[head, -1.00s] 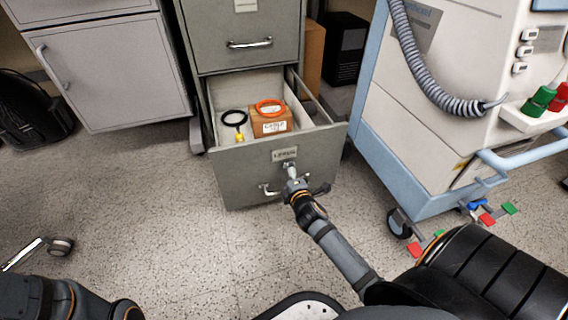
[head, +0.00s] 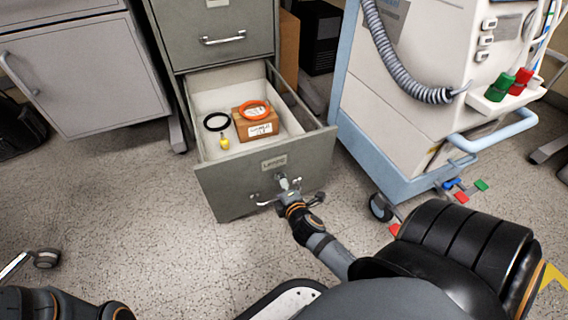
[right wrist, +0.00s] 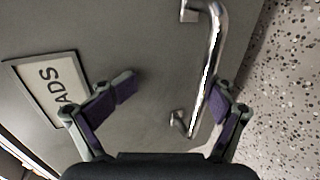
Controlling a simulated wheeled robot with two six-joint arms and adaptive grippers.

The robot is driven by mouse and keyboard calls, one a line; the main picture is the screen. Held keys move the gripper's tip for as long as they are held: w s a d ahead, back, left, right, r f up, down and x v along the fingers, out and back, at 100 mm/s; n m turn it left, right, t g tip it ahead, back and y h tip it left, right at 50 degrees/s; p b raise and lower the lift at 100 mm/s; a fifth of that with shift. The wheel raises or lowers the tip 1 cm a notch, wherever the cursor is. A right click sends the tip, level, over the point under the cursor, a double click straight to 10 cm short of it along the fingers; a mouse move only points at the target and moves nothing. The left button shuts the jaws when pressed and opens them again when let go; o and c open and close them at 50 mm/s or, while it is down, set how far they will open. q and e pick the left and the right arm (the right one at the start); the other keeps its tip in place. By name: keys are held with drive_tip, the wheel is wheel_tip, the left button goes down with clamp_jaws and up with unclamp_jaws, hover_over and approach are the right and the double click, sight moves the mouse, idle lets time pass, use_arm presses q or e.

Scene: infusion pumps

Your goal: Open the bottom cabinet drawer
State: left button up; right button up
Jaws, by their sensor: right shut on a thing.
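The bottom drawer (head: 228,190) of the grey-green filing cabinet stands well out from the cabinet, with its inside visible from above. Its chrome handle (head: 262,201) is on the front panel and partly hidden by my right gripper (head: 287,187). The handle also shows in the right wrist view (right wrist: 213,62), near the right finger. In the drawer lie a cardboard box (head: 252,131), an orange ring (head: 254,109) and a black ring with a yellow tag (head: 216,121). My left gripper is out of view.
The closed upper drawer (head: 212,20) is above. A white and blue medical cart (head: 400,140) stands close on the right, its caster (head: 380,207) near the drawer. A grey cabinet (head: 85,80) is on the left. The speckled floor (head: 130,215) left of the drawer is free.

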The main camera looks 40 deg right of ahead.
drive_tip(key=r, duration=0.3)
drive_tip(key=shift+w+a+r+t, duration=0.1)
drive_tip(key=shift+a+t, duration=0.1)
drive_tip(key=shift+t, duration=0.1)
drive_tip(key=shift+c, duration=1)
drive_tip(key=shift+o, duration=0.8)
drive_tip(key=shift+v, duration=1.2)
drive_tip(key=shift+d+v, duration=0.2)
drive_tip(key=shift+v, duration=0.65)
drive_tip(key=c, duration=0.5)
drive_tip(key=shift+s+a, duration=0.15)
drive_tip(key=shift+s, duration=0.35)
drive_tip(key=shift+c, duration=0.2)
drive_tip(key=shift+f, duration=0.25)
drive_tip(key=shift+o, duration=0.2)
drive_tip(key=shift+a, duration=0.1)
